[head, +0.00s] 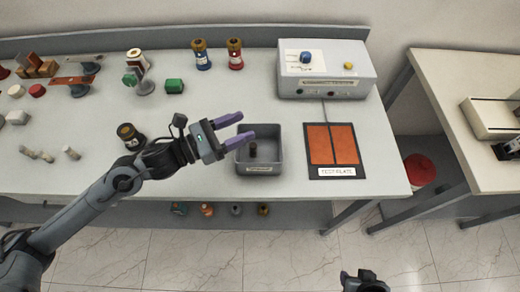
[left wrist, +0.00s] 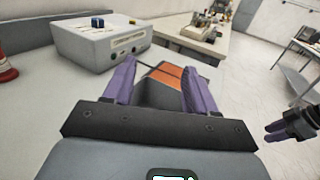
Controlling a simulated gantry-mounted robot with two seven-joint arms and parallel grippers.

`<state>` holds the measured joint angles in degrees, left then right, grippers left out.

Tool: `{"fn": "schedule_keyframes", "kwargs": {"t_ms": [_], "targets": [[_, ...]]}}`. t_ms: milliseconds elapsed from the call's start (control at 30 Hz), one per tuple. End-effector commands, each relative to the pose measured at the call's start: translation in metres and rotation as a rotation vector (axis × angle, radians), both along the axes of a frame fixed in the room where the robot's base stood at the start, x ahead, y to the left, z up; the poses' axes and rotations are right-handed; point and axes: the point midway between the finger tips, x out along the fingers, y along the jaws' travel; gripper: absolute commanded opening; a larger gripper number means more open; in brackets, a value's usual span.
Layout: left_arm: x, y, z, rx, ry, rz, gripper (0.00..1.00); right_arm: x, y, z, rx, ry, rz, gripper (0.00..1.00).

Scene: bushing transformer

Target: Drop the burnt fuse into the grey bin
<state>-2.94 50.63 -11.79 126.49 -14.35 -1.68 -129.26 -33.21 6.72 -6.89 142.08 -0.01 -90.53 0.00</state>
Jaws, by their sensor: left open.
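The grey bin (head: 274,167) stands on the table left of the test plate, with a label on its front. A small dark cylinder (head: 253,150), which looks like the burnt fuse, stands inside the bin near its left side. My left gripper (head: 244,125) is open with its purple fingers over the bin's back left part. In the left wrist view nothing is held between the fingers (left wrist: 158,68). My right gripper (head: 365,281) shows only partly at the bottom edge. In the left wrist view it is at the right (left wrist: 280,130), and its opening is unclear.
The orange test plate (head: 334,145) lies right of the bin. A grey tester box (head: 325,70) stands behind it. Several small pale fuses (head: 71,153) lie at the left. A black round part (head: 128,134) stands beside my left arm. Red and blue bushings (head: 235,54) stand at the back.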

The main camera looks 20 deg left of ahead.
Motion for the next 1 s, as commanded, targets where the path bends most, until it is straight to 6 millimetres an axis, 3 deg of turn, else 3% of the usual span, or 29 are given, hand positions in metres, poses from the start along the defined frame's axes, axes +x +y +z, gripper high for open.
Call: {"fn": "schedule_keyframes", "kwargs": {"t_ms": [433, 1000], "targets": [[-0.041, 0.037, -0.001, 0.001, 0.004, -0.001, 0.56, 0.0, -0.002, -0.002, -0.008, 0.0, 0.005, 0.43], [-0.052, 0.048, 0.0, -0.001, -0.001, -0.003, 0.56, 0.0, 0.0, -0.001, 0.002, -0.001, -0.002, 0.43]]}}
